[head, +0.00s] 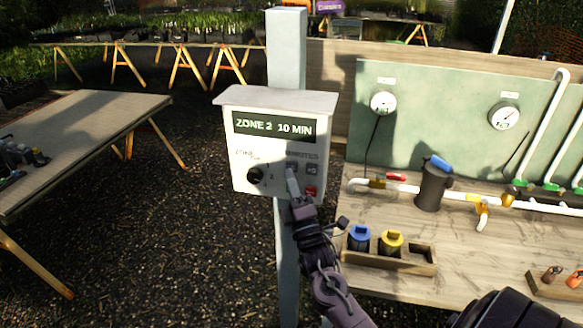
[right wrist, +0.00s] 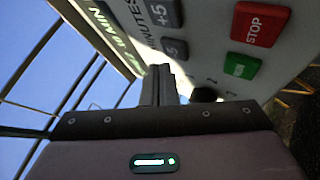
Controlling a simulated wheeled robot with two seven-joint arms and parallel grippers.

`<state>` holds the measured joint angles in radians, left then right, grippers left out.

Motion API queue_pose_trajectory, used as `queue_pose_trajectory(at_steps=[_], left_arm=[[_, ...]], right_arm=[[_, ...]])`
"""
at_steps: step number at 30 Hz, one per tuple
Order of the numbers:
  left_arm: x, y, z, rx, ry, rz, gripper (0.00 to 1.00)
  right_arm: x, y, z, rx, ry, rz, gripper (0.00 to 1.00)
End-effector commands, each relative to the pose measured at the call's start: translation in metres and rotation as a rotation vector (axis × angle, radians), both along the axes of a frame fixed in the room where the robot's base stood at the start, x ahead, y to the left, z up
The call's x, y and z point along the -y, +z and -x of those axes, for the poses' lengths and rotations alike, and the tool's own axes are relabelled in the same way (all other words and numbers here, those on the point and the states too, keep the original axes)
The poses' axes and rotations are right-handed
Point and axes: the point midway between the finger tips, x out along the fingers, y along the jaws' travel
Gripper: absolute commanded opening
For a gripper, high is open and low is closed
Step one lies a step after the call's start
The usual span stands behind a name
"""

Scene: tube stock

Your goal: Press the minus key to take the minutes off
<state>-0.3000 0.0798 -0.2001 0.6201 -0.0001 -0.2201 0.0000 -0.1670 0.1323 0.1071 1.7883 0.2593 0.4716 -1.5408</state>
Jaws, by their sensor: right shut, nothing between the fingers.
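The white control box (head: 250,160) is on a grey post, and its display (head: 273,127) reads "ZONE 2 10 MIN". My right gripper (head: 291,172) is shut and empty, its fingertips at the minutes keys and overlapping the left key. The right wrist view shows the shut fingers (right wrist: 160,72) close beside the lower grey "5" key (right wrist: 173,49); its sign is hard to read. I cannot tell whether they touch it. The "+5" key (right wrist: 167,12) is beyond it. My left gripper is not in view.
The red STOP key (right wrist: 258,23) and a green key (right wrist: 240,66) are close to the fingers. A black knob (head: 254,175) is at the box's lower left. A workbench (head: 400,285) with pipes and valves stands right, another table (head: 90,130) left.

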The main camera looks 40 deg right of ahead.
Motion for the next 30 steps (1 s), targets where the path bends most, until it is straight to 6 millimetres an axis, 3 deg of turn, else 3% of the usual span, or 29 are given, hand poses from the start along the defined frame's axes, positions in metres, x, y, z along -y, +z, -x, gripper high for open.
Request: queue_pose_trajectory(at_steps=[30], left_arm=[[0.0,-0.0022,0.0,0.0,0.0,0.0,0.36]], right_arm=[[0.0079,0.0,-0.0067,0.0,-0.001,0.001,0.0]])
